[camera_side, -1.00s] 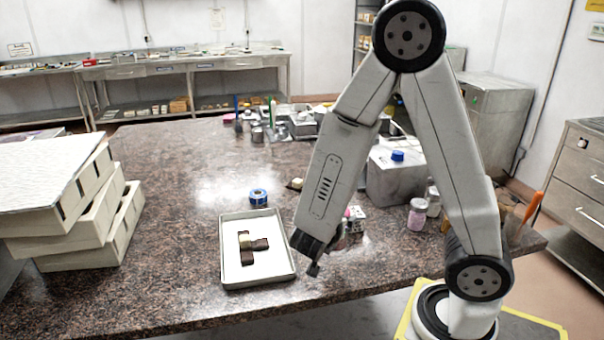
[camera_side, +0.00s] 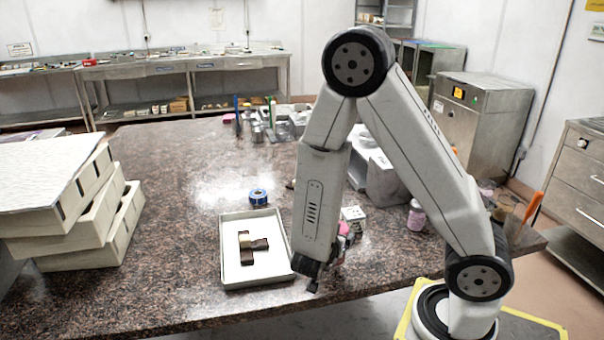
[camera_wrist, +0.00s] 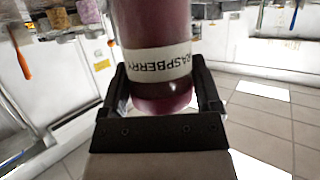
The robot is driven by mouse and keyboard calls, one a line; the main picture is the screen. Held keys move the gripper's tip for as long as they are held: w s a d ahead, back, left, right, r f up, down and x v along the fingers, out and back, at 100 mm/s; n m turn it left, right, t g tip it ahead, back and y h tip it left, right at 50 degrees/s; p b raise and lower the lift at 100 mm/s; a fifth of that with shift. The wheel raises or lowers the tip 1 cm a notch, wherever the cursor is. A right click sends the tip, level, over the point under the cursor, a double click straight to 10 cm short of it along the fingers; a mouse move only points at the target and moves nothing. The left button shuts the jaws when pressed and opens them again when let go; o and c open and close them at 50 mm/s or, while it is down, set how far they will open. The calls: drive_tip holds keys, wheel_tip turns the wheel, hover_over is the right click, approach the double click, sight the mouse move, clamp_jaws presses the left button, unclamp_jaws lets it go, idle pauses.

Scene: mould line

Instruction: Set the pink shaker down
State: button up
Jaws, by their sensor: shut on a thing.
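The pink shaker (camera_wrist: 160,85) fills the upper middle of the wrist view. It is a dark pink see-through cylinder with a white label reading RASPBERRY, upside down in that picture. My gripper (camera_wrist: 158,78) is shut on it, with one black finger on each side. In the side view my gripper (camera_side: 312,276) hangs low over the table, just right of the tray. The shaker is mostly hidden there behind my arm, and I cannot tell whether its base touches the table.
A shallow tray (camera_side: 226,250) with brown and cream pieces lies left of my gripper. Stacked moulds (camera_side: 95,228) stand far left. The front middle tabletop is clear.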

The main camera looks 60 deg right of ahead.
drive_tip(key=shift+f, duration=1.25)
drive_tip(key=shift+f, duration=0.15)
drive_tip(key=o, duration=1.2)
drive_tip(key=shift+c, duration=0.2)
drive_tip(key=shift+a+r, duration=0.1)
drive_tip(key=shift+r, duration=0.1)
drive_tip(key=shift+a+r, duration=0.25)
drive_tip(key=shift+a, duration=0.35)
drive_tip(key=v, duration=1)
drive_tip(key=shift+s+a, duration=0.15)
drive_tip(key=shift+a, duration=0.1)
